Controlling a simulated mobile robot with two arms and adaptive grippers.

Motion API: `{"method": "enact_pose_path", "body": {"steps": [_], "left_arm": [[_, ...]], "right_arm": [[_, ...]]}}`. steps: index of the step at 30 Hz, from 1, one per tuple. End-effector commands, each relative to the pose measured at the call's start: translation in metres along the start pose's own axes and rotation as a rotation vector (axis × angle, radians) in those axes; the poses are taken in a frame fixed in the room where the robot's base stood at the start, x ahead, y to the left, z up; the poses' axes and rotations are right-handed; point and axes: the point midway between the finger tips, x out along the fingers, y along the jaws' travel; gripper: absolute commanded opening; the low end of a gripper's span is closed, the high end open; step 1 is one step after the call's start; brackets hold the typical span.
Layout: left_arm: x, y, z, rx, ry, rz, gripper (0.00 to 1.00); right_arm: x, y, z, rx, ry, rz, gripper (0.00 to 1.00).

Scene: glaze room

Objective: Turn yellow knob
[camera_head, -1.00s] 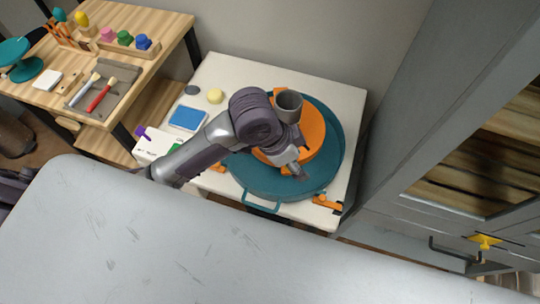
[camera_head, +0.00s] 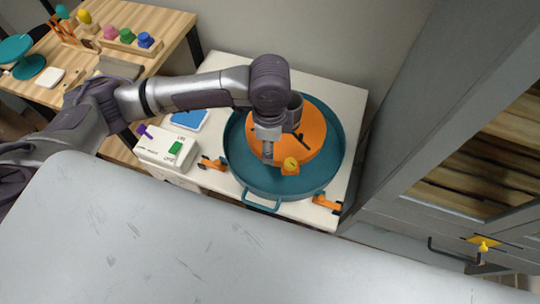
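A small yellow knob (camera_head: 290,163) sits on an orange block at the front of the orange disc (camera_head: 313,140), inside the round teal basin (camera_head: 335,160). My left arm comes in from the left, and my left gripper (camera_head: 267,156) points down over the disc, just left of the knob and apart from it in the picture. Its fingers are small and seen from above, so I cannot tell their opening. Another yellow knob or latch (camera_head: 484,245) is on the grey cabinet at the right. My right gripper is not in view.
The basin stands on a white table (camera_head: 215,185). A white box with a green switch (camera_head: 176,148) and a blue sponge-like pad (camera_head: 189,119) are left of it. Orange clamps (camera_head: 326,204) sit at the front edge. A grey cup (camera_head: 296,105) is partly behind my arm.

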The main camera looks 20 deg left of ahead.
Motion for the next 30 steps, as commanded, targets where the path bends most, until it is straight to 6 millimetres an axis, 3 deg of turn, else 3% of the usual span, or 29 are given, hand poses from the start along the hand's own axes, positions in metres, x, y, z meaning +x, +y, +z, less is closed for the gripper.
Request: {"method": "enact_pose_path", "body": {"steps": [3,10,23,30], "left_arm": [[0.026,0.001,0.0,-0.001,-0.002,0.003,0.58],[0.059,0.0,0.0,-0.001,0.0,0.001,0.58],[0.07,0.0,-0.001,0.001,0.002,-0.002,0.58],[0.07,0.0,-0.001,0.0,0.002,-0.001,0.2]], "right_arm": [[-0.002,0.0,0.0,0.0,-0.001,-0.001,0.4],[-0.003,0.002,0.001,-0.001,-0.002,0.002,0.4],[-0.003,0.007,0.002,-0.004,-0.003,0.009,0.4],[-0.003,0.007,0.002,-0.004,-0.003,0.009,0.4]]}}
